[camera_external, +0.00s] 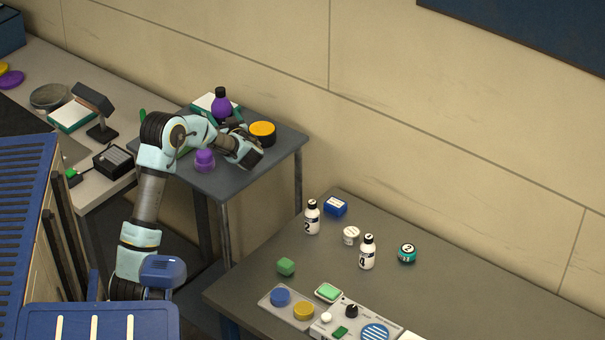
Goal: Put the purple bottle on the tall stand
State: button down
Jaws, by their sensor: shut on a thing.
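The purple bottle (221,107) has a black cap and is upright over the back part of the tall grey stand (234,184). My arm reaches over the stand, and my gripper (231,124) is beside the lower part of the bottle, shut on it. My wrist and hand partly hide the contact and the bottle's base. I cannot tell whether the base touches the stand's top.
A purple knobbed piece (204,161) sits at the stand's front, with an orange-topped black tin (262,133) at the right and a green-and-white box (209,106) behind. The lower grey table (245,290) holds white bottles (367,253), jars and a control panel.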

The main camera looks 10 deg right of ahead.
jog(key=shift+f, duration=0.15)
grip_release()
jog(key=b+v, duration=0.3)
jog(key=v, duration=0.9)
jog(key=shift+b, duration=0.35)
